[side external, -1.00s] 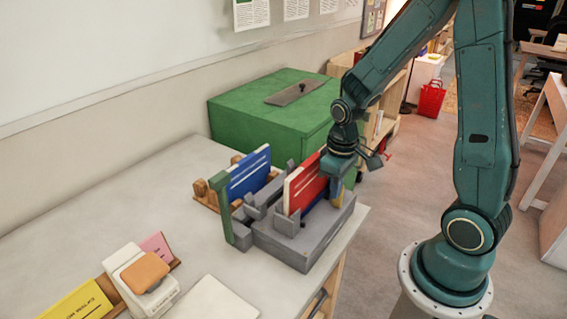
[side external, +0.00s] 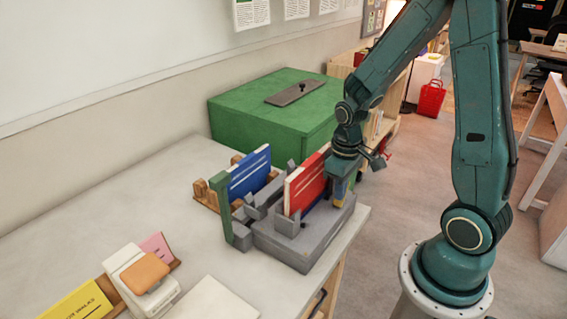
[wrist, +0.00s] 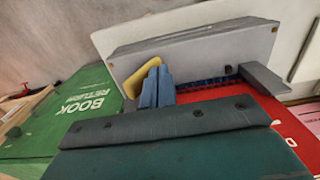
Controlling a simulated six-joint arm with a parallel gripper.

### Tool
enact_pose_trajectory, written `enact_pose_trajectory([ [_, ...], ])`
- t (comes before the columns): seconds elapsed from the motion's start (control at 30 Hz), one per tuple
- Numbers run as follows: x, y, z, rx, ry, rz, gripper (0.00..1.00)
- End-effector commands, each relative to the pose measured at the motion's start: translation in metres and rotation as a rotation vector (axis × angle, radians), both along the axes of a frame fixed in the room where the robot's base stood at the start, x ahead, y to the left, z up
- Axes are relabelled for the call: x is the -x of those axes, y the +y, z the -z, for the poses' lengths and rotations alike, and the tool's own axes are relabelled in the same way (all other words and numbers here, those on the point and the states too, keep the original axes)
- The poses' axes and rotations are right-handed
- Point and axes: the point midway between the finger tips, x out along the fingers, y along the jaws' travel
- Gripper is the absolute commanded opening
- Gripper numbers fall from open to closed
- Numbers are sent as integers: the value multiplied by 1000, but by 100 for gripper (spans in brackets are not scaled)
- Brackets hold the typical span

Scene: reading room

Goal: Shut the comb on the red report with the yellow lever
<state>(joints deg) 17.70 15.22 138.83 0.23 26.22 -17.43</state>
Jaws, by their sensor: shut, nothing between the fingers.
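The red report (side external: 305,183) stands upright in the grey binding machine (side external: 310,242). In the wrist view the red report (wrist: 225,110) lies along the machine (wrist: 195,52), with a dark blue comb (wrist: 207,86) at its edge. The yellow lever (wrist: 140,77) shows beside the blue fingertips of my gripper (wrist: 158,74). The fingers are together and empty, right against or very near the lever; I cannot tell whether they touch. In the side view my gripper (side external: 340,188) is low at the machine's right end, just right of the red report.
A blue report (side external: 250,172) stands in a wooden rack (side external: 205,195) behind the machine. A green book return box (side external: 265,110) stands behind. A stapler-like white device with an orange top (side external: 147,272) and a yellow book (side external: 80,302) are at front left. The table's left middle is clear.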

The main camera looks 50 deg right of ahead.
Motion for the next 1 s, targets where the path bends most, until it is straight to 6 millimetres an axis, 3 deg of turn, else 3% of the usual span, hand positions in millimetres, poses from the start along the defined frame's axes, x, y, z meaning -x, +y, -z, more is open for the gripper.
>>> enact_pose_trajectory([
  [0.5, -2, -2, -2, -2, -5, -6, 0],
  [1.0, -2, 12, -2, -2, -5, -7, 0],
])
